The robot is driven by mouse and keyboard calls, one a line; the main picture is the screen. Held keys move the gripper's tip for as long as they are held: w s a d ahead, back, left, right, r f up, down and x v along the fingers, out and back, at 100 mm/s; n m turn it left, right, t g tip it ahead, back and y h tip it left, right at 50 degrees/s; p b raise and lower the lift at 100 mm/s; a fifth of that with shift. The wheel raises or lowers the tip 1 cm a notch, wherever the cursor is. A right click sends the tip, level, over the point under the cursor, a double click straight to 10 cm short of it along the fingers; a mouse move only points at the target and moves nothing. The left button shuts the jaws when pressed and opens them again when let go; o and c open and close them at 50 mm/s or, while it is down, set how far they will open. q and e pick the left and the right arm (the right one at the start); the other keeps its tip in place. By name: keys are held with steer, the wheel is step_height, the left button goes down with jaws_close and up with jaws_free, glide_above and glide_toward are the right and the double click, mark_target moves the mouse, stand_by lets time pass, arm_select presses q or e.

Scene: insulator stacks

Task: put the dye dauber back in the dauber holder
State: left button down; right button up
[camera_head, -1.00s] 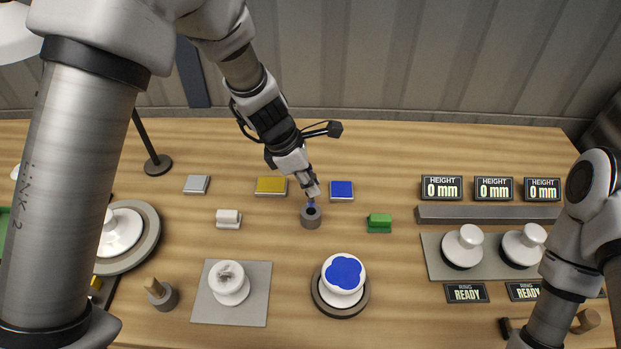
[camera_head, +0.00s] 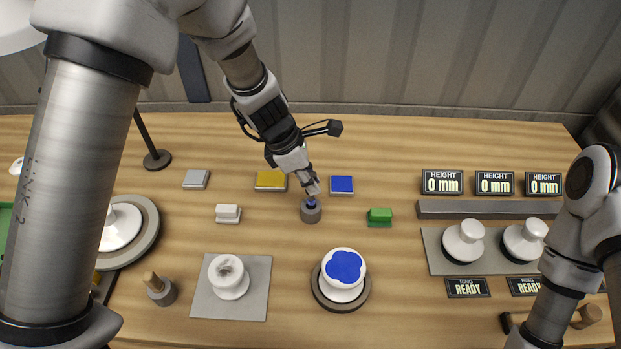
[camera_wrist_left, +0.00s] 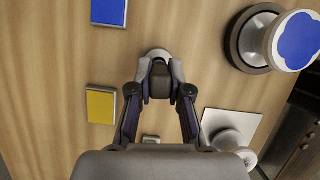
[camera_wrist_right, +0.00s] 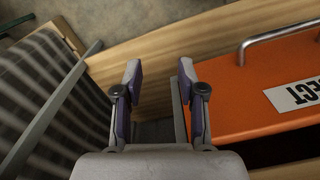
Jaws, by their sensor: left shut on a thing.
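The dauber holder is a small grey round cup (camera_head: 311,214) near the middle of the table. My right gripper (camera_wrist_right: 161,80) is open and empty, away from the dauber.
A blue pad (camera_head: 342,185), a yellow pad (camera_head: 271,180) and a green block (camera_head: 380,217) stand near the holder. In front are a white insulator with a blue top (camera_head: 345,268) and a plain white one (camera_head: 228,275). An orange box (camera_wrist_right: 260,90) is by my right gripper.

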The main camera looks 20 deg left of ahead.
mark_target(310, 199)
arm_select(q)
steer(key=shift+p, duration=0.3)
stand_by(0.6)
steer(key=shift+f+b, duration=2.1)
steer(key=shift+f, duration=0.45)
steer(key=c, duration=1)
jaws_free()
steer(key=v, duration=1.2)
steer(key=shift+a, duration=0.1)
